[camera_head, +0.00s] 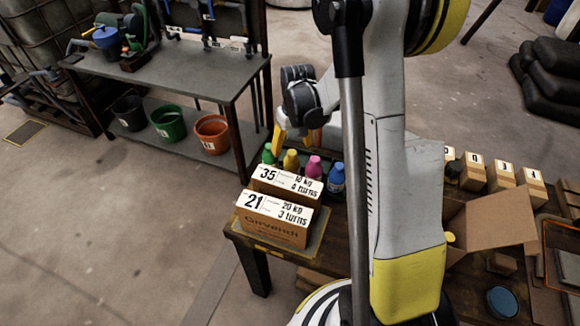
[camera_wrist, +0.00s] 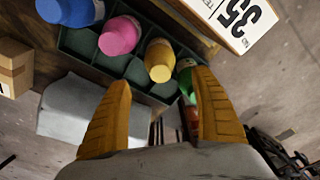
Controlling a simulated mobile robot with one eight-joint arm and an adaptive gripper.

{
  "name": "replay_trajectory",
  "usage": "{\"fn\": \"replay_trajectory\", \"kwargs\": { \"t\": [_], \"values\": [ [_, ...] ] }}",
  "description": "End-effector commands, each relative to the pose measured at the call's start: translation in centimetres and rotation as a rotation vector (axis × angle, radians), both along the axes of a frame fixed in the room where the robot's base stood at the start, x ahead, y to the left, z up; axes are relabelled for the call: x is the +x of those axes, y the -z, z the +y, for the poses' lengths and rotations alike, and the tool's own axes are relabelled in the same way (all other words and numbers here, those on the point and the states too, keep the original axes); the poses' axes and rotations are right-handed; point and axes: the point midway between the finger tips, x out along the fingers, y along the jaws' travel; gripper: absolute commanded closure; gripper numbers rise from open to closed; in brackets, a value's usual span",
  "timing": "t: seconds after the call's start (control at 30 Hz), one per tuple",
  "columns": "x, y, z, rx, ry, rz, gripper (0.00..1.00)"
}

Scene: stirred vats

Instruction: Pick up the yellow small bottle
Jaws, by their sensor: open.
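The yellow small bottle (camera_head: 291,160) stands in a row with a green bottle (camera_head: 268,154), a pink bottle (camera_head: 314,167) and a blue bottle (camera_head: 336,177), behind two labelled boxes. In the wrist view the yellow bottle (camera_wrist: 160,60) sits in a dark green divided crate (camera_wrist: 78,42), between the pink bottle (camera_wrist: 120,36) and the green bottle (camera_wrist: 185,75). My gripper (camera_wrist: 163,85) is open with orange fingers. The yellow bottle shows beyond and between the fingertips, apart from both. In the head view my gripper (camera_head: 297,132) hangs just above and behind the bottles.
Boxes marked 35 (camera_head: 285,183) and 21 (camera_head: 272,218) stand in front of the bottles. An open cardboard box (camera_head: 490,222) is to the right of my arm. A grey bench (camera_head: 175,80) with black, green and orange buckets beneath stands at the back left.

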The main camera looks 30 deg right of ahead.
Motion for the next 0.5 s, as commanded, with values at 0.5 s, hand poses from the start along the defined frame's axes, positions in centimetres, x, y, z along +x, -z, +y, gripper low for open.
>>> {"fn": "replay_trajectory", "kwargs": {
  "t": [0.5],
  "values": [
    [-0.1,6.8,0.2,0.0,0.0,-0.001,0.25]
  ]
}}
